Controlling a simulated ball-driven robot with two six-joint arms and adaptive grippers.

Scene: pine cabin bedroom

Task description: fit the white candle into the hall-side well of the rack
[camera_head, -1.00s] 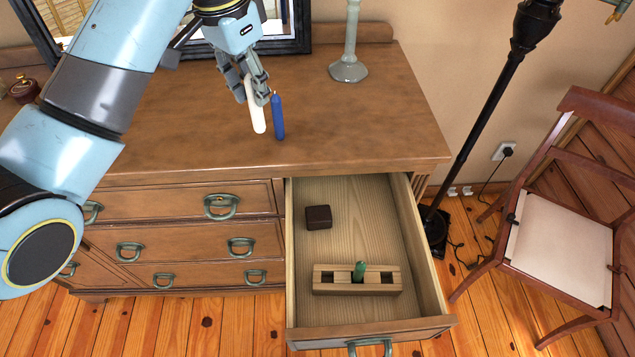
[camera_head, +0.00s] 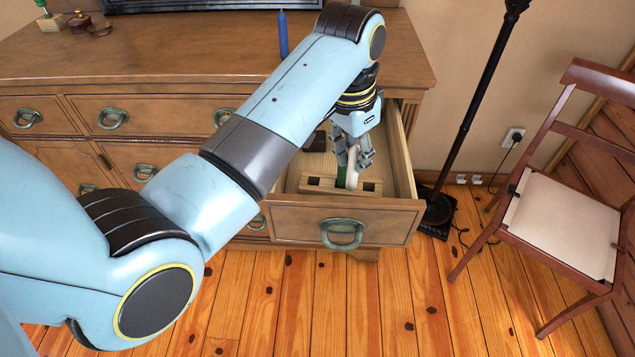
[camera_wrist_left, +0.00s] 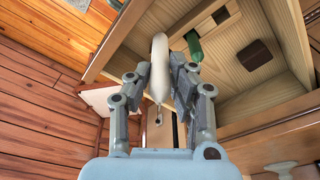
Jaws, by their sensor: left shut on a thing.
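The white candle (camera_head: 352,178) is held by my left gripper (camera_head: 354,158), shut on it, above the open drawer. The left wrist view also shows the white candle (camera_wrist_left: 159,70) between the fingers (camera_wrist_left: 155,85). The wooden rack (camera_head: 325,189) lies in the drawer near its front. The green candle (camera_head: 342,172) stands in its middle well, partly hidden; it also shows in the left wrist view (camera_wrist_left: 193,45). The white candle is just right of the green one in the head view. I cannot tell whether it touches the rack. My right gripper is out of view.
The open drawer (camera_head: 400,218) has raised walls around the rack. A dark box (camera_wrist_left: 258,53) lies in it behind the rack. A blue candle (camera_head: 283,35) stands on the dresser top (camera_head: 180,55). A lamp pole (camera_head: 470,110) and a chair (camera_head: 565,230) stand at the right.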

